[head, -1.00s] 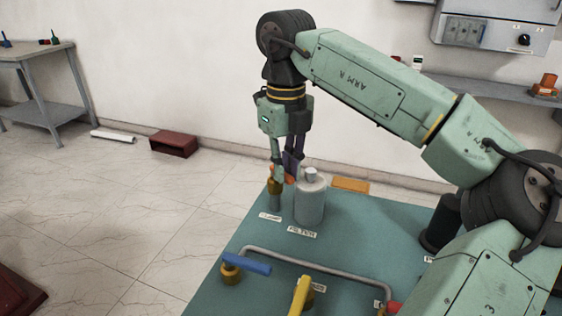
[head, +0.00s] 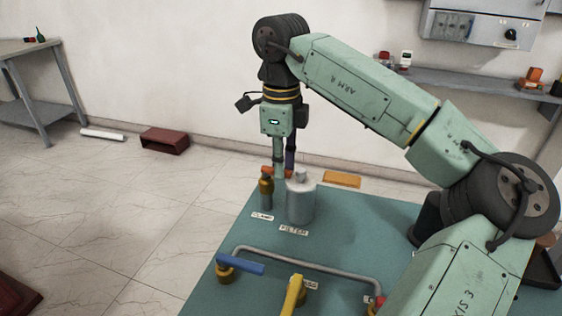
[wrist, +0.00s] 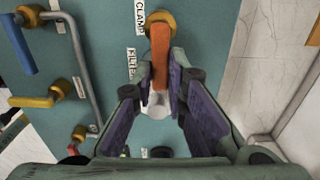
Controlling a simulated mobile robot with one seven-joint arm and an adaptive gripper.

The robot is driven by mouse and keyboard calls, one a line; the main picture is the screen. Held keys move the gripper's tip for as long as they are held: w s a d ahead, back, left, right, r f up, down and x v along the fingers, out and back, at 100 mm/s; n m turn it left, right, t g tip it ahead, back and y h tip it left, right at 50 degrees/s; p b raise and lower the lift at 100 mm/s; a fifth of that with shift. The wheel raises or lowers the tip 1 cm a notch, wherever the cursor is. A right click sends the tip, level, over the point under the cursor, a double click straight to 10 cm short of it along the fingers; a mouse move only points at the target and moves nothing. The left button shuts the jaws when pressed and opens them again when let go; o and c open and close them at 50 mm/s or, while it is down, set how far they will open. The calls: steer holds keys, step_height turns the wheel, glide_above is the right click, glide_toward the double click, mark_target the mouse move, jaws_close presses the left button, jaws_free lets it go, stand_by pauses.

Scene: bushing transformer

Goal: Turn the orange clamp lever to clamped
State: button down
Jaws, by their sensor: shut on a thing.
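The orange clamp lever (wrist: 160,55) runs out from its round brass hub (wrist: 161,20) in the wrist view, beside a label reading CLAMP (wrist: 140,17). In the head view the lever (head: 270,170) shows as a small orange piece on top of the brass post (head: 266,187), partly hidden by a finger. My gripper (wrist: 163,72) is shut on the lever, with a finger on each side near its outer end. In the head view my gripper (head: 283,170) points down at the table's far edge, just left of and behind the grey filter canister.
The grey filter canister (head: 301,203) stands close to the right of the clamp post. A blue-handled valve (head: 240,263), a yellow lever (head: 293,294) and a grey pipe (head: 310,257) are nearer on the green table (head: 345,225). An orange-brown block (head: 342,179) lies behind.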

steer(key=shift+r, duration=0.1)
steer(key=c, duration=1.6)
jaws_free()
step_height(320, 180, up, 12)
